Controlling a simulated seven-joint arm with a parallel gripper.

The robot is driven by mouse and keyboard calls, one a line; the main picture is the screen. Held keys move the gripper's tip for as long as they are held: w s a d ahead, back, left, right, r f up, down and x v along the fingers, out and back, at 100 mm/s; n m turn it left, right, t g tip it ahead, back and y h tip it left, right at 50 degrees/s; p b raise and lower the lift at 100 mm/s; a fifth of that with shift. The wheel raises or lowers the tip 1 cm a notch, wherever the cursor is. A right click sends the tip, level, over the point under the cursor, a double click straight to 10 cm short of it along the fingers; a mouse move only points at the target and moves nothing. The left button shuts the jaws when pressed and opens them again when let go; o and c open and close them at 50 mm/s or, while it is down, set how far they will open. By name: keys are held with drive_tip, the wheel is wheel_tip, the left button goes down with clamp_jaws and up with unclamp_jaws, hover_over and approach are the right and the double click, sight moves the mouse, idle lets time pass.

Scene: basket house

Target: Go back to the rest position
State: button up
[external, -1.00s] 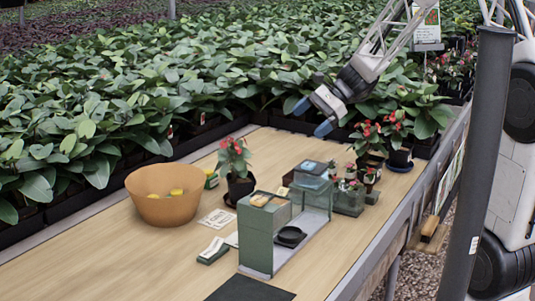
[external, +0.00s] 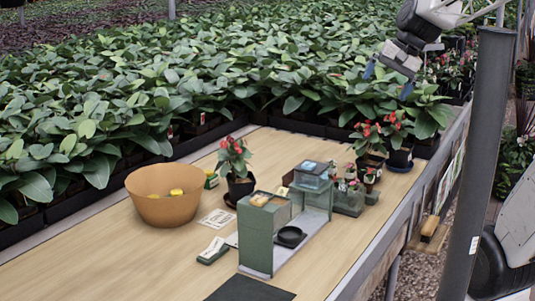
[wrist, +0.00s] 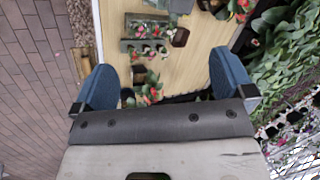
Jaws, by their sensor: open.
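My gripper (external: 388,83) is at the upper right in the external view, raised above the plants at the far right end of the table. Its blue fingers are apart and nothing is between them. In the wrist view my gripper (wrist: 163,82) shows both blue fingers spread wide, with the table and small potted plants seen far below.
The wooden table (external: 100,255) holds an orange bowl (external: 163,207) with yellow items, a green box stand (external: 263,232) and a red-flowered pot (external: 240,187). Red-flowered plants (external: 368,140) stand below my gripper. A dark post (external: 480,170) rises at the right. Dense leafy plants fill the back.

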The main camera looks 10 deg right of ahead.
drive_tip(key=shift+s+d+r+n+t+h, duration=2.05)
drive_tip(key=shift+s+d, duration=2.55)
drive_tip(key=shift+s, duration=2.65)
wheel_tip(320, 180, down, 9)
drive_tip(key=w+g, duration=0.1)
drive_tip(key=g, duration=0.2)
drive_tip(key=shift+w+d+r+h, duration=0.2)
drive_tip(key=shift+h, duration=0.15)
drive_tip(key=shift+g, duration=0.25)
